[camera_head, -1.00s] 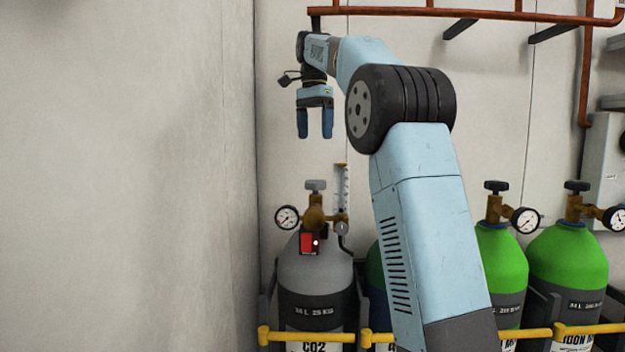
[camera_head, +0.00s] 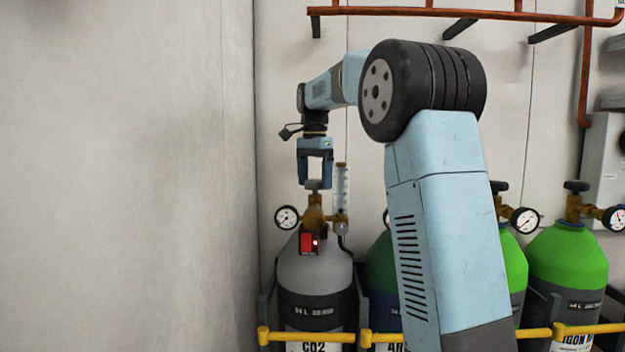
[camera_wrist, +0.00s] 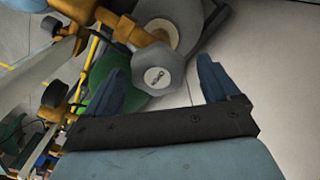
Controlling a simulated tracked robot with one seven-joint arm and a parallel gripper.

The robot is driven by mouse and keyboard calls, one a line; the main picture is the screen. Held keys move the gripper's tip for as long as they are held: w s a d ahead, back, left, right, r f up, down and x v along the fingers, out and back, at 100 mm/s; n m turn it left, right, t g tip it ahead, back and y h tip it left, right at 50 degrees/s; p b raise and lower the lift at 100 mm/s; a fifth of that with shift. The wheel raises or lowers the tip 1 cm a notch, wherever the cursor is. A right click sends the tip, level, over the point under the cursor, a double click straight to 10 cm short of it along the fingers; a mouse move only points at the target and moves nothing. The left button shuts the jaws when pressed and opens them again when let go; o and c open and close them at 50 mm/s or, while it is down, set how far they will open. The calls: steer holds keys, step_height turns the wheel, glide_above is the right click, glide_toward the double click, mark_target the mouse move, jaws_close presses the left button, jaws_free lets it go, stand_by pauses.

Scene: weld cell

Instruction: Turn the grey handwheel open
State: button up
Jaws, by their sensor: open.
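The grey handwheel (camera_head: 317,184) sits on top of the brass valve of the grey CO2 cylinder (camera_head: 314,276). My gripper (camera_head: 315,184) points straight down, with its blue fingers open and their tips at about the handwheel's height in the head view. In the wrist view, the handwheel (camera_wrist: 157,77) shows as a lobed grey knob with a light round centre. It lies between and beyond the two open fingers (camera_wrist: 165,78), nearer the left one. I cannot tell whether a finger touches it.
A gauge (camera_head: 287,217) and a clear flow tube (camera_head: 342,188) flank the valve. A red box with a light (camera_head: 309,243) hangs below. Green cylinders (camera_head: 567,258) stand to the right behind a yellow rail (camera_head: 310,337). A bare wall (camera_head: 130,180) is at left.

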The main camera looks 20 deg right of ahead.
steer(key=shift+f, duration=0.15)
steer(key=c, duration=1)
